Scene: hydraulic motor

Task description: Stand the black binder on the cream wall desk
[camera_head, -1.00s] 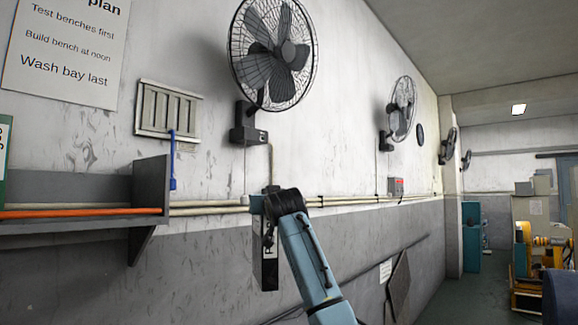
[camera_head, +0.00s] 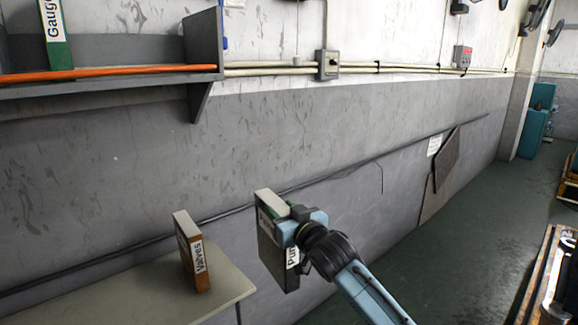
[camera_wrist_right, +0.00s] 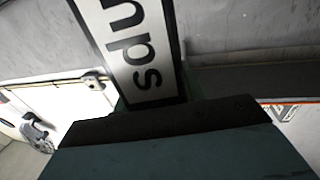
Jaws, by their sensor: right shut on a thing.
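The black binder (camera_head: 276,250) has a white spine label, partly hidden, and is held upright in the air in the head view. My right gripper (camera_head: 297,228) is shut on it, with the blue fingers at its upper right side. The cream wall desk (camera_head: 130,295) is at the lower left of the head view, against the wall. The held binder is to the right of the desk's right edge, apart from the standing binder there. My left gripper is out of view.
A brown binder (camera_head: 192,255) labelled "Valves" stands on the desk near its right end. The desk top left of it is clear. A grey shelf (camera_head: 110,87) with an orange front strip holds a green binder (camera_head: 56,35) above. A thin dark cable (camera_head: 120,258) runs along the wall.

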